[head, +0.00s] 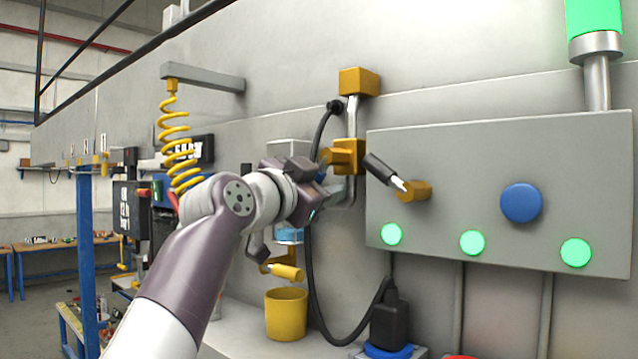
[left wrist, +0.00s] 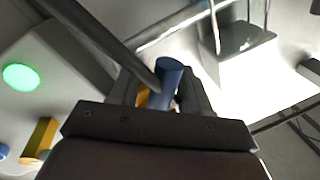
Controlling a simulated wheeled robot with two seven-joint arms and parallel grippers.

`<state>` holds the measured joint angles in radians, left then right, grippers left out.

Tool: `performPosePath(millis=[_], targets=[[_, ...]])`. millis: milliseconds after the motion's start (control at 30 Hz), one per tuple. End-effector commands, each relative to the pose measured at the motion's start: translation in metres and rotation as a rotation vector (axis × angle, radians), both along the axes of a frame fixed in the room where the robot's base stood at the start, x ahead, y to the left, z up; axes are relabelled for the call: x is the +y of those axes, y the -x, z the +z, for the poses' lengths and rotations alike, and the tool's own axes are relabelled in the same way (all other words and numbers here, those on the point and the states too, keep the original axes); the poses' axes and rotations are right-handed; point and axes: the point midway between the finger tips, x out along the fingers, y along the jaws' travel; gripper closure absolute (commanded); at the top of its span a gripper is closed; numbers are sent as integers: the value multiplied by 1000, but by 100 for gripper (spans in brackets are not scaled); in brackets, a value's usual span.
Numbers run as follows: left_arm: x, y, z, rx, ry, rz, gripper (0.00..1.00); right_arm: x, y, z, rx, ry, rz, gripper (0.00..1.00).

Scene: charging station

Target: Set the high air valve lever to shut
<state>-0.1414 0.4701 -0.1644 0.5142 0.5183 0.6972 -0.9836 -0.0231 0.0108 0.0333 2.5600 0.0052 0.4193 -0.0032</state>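The high air valve (head: 347,155) is a yellow block on a grey vertical pipe, left of the grey panel. My left gripper (head: 318,178) is at its left side in the head view and partly covers it. In the left wrist view a blue cylindrical lever handle (left wrist: 168,78) stands between the fingers of my left gripper (left wrist: 160,92). A strip of yellow shows between the handle and the left finger, so the fingers look apart around it. Only a small blue bit of the handle shows in the head view (head: 324,158). My right gripper is not in view.
A blue button (head: 521,203) and green lights sit beyond. A black cable (head: 312,260) hangs below my gripper, near a yellow cup (head: 286,316).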

Motion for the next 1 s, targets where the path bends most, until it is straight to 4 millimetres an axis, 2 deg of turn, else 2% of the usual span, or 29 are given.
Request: performPosePath(millis=[133, 233, 400, 500, 700, 1000], targets=[[0, 1, -1, 0, 0, 0, 53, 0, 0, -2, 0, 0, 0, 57], [6, 11, -6, -2, 0, 1, 53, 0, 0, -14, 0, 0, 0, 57], [26, 49, -17, -3, 0, 3, 53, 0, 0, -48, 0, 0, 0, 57], [38, 72, -19, -1, 0, 3, 53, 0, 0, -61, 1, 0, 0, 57], [53, 103, -18, 2, -1, 2, 53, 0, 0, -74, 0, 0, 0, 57], [55, 109, -15, 2, -1, 0, 53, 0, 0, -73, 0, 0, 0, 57]])
